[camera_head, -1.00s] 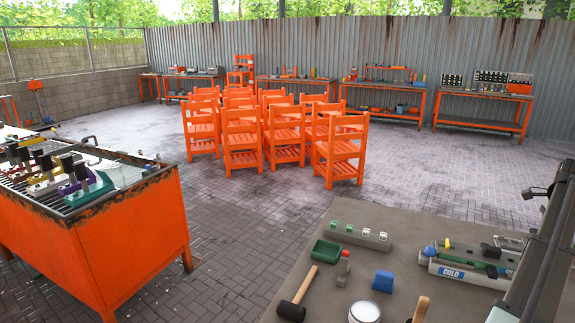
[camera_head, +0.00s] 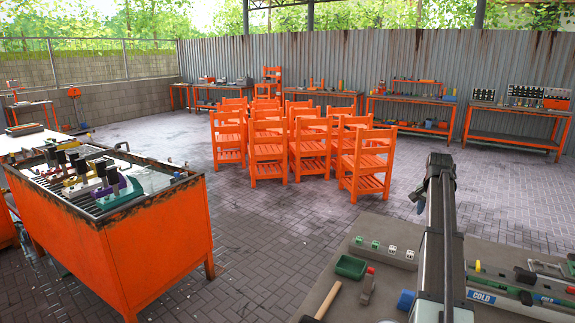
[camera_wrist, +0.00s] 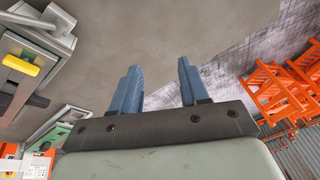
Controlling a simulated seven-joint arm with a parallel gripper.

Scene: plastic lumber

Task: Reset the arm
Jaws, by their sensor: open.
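My gripper (camera_wrist: 158,82) shows in the wrist view with its two blue-grey fingers apart and nothing between them. In the head view my arm rises over the right side of the grey table (camera_head: 378,229), and a bluish fingertip shows at its upper left. The gripper's body there is seen too edge-on to make out both fingers. It is above the table and apart from the objects on it, which the arm partly hides.
Orange chairs (camera_head: 268,150) stand behind.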

